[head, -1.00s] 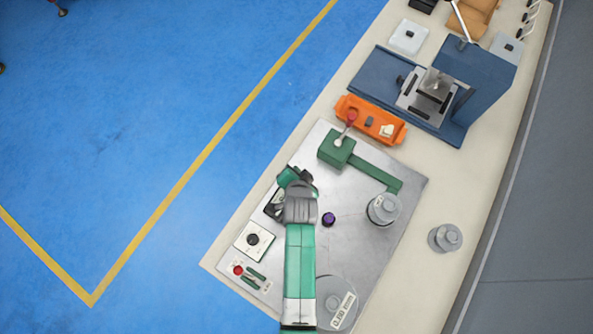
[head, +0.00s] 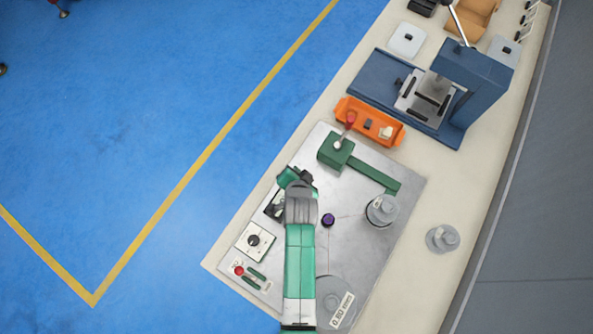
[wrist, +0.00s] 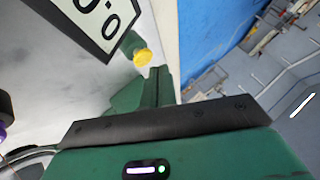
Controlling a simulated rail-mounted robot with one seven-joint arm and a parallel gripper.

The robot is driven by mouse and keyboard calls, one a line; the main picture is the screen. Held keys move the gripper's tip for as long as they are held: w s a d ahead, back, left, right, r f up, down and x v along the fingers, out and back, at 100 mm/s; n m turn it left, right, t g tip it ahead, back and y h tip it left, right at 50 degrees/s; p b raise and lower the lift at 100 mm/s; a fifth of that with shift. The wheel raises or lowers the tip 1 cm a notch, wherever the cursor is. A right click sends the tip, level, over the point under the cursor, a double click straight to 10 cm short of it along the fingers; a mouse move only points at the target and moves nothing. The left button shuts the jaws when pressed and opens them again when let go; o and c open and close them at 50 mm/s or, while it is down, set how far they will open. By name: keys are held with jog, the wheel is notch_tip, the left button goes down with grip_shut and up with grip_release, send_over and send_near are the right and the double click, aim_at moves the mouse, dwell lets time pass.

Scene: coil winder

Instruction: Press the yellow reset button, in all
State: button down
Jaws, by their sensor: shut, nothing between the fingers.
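The yellow reset button (wrist: 143,57) shows in the wrist view as a small round yellow knob at the corner of a dark-framed display (wrist: 98,20) with large black digits. My gripper (wrist: 156,72) is shut and empty, its green fingers reaching up just beside and below the button. There seems to be a small gap between them, but I cannot tell for sure whether they touch. In the head view my arm covers the button and the fingers; only part of the dark display unit (head: 274,208) shows beside my wrist.
On the metal plate (head: 350,240) stand a knob panel (head: 254,241), a red button (head: 239,271), a purple-topped post (head: 328,220), a green block with a red-knobbed lever (head: 336,150) and a grey spool (head: 381,210). An orange tray (head: 352,108) and blue press (head: 478,75) lie beyond.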

notch_tip(320, 180, up, 5)
jog(key=p, duration=0.4)
jog(key=shift+r+p, duration=0.15)
jog(key=shift+p, duration=0.15)
dwell(0.7)
